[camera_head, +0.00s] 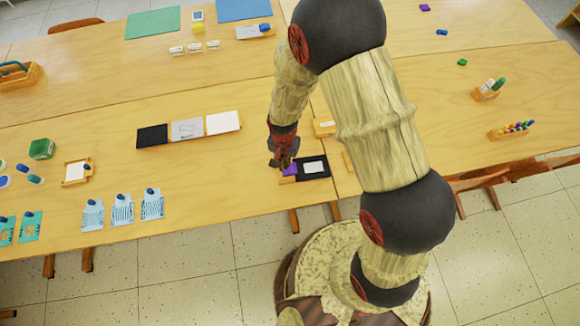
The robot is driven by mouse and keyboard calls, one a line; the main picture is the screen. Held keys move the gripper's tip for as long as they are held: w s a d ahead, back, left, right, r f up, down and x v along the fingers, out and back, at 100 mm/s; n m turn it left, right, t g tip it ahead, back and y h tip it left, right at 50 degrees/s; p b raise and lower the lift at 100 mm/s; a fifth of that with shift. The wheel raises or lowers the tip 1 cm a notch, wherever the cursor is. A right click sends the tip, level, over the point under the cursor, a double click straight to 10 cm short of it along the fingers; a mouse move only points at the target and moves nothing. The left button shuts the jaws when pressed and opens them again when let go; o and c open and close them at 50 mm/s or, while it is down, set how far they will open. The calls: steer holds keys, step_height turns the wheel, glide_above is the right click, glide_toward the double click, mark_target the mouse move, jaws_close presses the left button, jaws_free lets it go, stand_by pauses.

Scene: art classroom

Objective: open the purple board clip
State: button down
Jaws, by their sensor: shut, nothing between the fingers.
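The purple board clip (290,170) is small and sits at the left side of a black board with a white sheet (314,167), near the front edge of the table. My gripper (281,163) is shut and empty, just above and left of the clip. It partly covers the clip in this view. I cannot tell whether the gripper touches the clip, or whether the clip is open.
The wooden table (230,190) has free room left of the board. A row of black, grey and white panels (188,130) lies farther left. Blue-clipped cards (122,209) lie near the front edge. Wooden holders with markers (510,131) stand at right.

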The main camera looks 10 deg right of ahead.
steer(key=shift+r+p, duration=1.3)
steer(key=shift+r, duration=0.7)
steer(key=shift+s+n, duration=0.25)
steer(key=shift+n, duration=0.15)
steer(key=s+d+n+g, duration=0.1)
steer(key=s+n+g, duration=0.1)
steer(key=s, duration=0.2)
step_height(320, 180, up, 21)
steer(key=n+t+b, duration=0.2)
steer(key=n+b, duration=0.1)
steer(key=n, duration=0.1)
glide_above(286, 171)
steer(key=s+d, duration=0.7)
steer(key=s, duration=0.2)
steer(key=s+d+r+t+b, duration=0.1)
steer(key=s+d+r+t, duration=0.1)
steer(key=r, duration=0.5)
steer(key=s+d+r+m+t+b, duration=0.1)
steer(key=s+d+r+t, duration=0.1)
steer(key=r, duration=0.4)
steer(key=shift+s+d+r+t, duration=0.35)
steer(key=shift+d+t, duration=0.35)
steer(key=shift+t, duration=0.1)
